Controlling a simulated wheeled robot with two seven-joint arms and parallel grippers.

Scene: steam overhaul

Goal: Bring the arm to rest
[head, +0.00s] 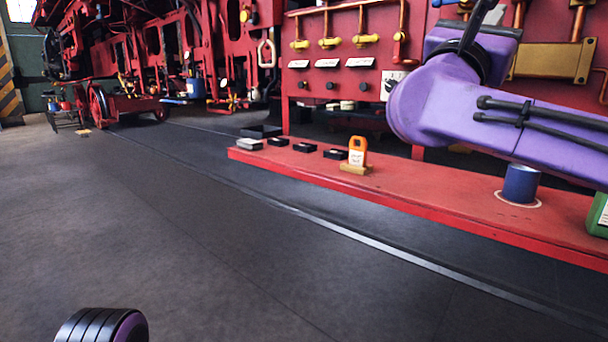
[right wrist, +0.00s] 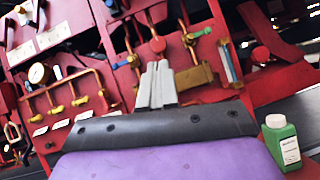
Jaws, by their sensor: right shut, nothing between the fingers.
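My right arm (head: 440,95), purple with black cables, comes in from the right edge in the head view, above the red bench. In the right wrist view my right gripper (right wrist: 158,66) shows its grey fingers together, with nothing between them. Behind it is the red panel with brass valves and pipes; the fingers appear clear of it. My left gripper is not in view. A black and purple rounded part, likely mine, shows at the bottom left of the head view.
The red valve panel (head: 340,80) stands behind. Floor at left is clear.

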